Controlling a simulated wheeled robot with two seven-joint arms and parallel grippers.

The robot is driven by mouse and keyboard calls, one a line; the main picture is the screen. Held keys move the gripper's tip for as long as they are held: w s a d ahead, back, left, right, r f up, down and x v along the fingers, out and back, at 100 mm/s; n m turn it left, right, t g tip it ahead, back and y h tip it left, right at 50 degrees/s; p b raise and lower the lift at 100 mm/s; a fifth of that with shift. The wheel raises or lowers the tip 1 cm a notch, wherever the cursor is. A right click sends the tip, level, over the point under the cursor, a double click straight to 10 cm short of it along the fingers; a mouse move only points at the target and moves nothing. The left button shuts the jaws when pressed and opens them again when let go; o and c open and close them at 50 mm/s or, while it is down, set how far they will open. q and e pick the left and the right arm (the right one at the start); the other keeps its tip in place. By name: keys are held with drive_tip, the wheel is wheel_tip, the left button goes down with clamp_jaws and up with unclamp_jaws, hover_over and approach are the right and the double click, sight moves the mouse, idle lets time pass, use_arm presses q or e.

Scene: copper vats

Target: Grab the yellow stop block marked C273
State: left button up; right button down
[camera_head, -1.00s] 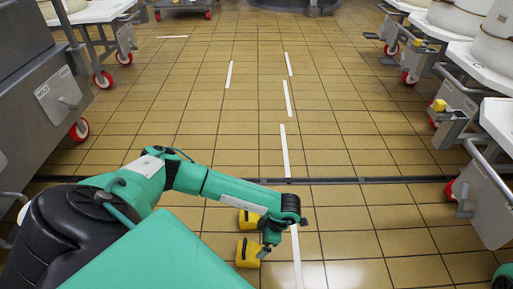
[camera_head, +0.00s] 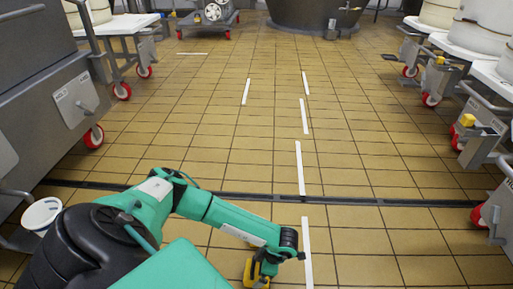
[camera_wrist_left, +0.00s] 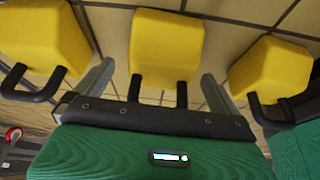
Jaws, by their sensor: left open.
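In the left wrist view a yellow block (camera_wrist_left: 163,45) with a dark handle is between the two fingers of my open left gripper (camera_wrist_left: 160,72). Whether the fingers touch it I cannot tell. A second yellow block (camera_wrist_left: 38,40) is outside the left finger, and a third yellow block (camera_wrist_left: 272,70) is outside the right finger; both have dark handles. No marking is readable, so I cannot tell which is C273. In the head view my left gripper (camera_head: 265,270) points down at the bottom, with a yellow block (camera_head: 250,270) beside it, partly hidden. My right gripper is out of view.
Grey wheeled equipment (camera_head: 75,100) stands at left and carts (camera_head: 485,130) at right, with red wheels. A white tub (camera_head: 41,214) is at lower left. White tape strips (camera_head: 299,168) and a dark drain channel (camera_head: 350,201) mark the tiled floor; its middle is clear.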

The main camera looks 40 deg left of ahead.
sight(257, 269)
use_arm(q)
drive_tip(key=b+x, duration=0.1)
drive_tip(key=x, duration=0.1)
drive_tip(key=shift+s+f+b, duration=0.1)
drive_tip(key=shift+f+b, duration=0.2)
drive_tip(key=shift+f, duration=0.05)
drive_tip(key=shift+s+a+f, duration=0.1)
drive_tip(key=shift+f, duration=0.25)
drive_tip(key=shift+b, duration=0.3)
drive_tip(key=shift+c, duration=0.9)
drive_tip(key=c, duration=1.1)
drive_tip(key=shift+c, duration=0.4)
drive_tip(key=shift+r, duration=0.15)
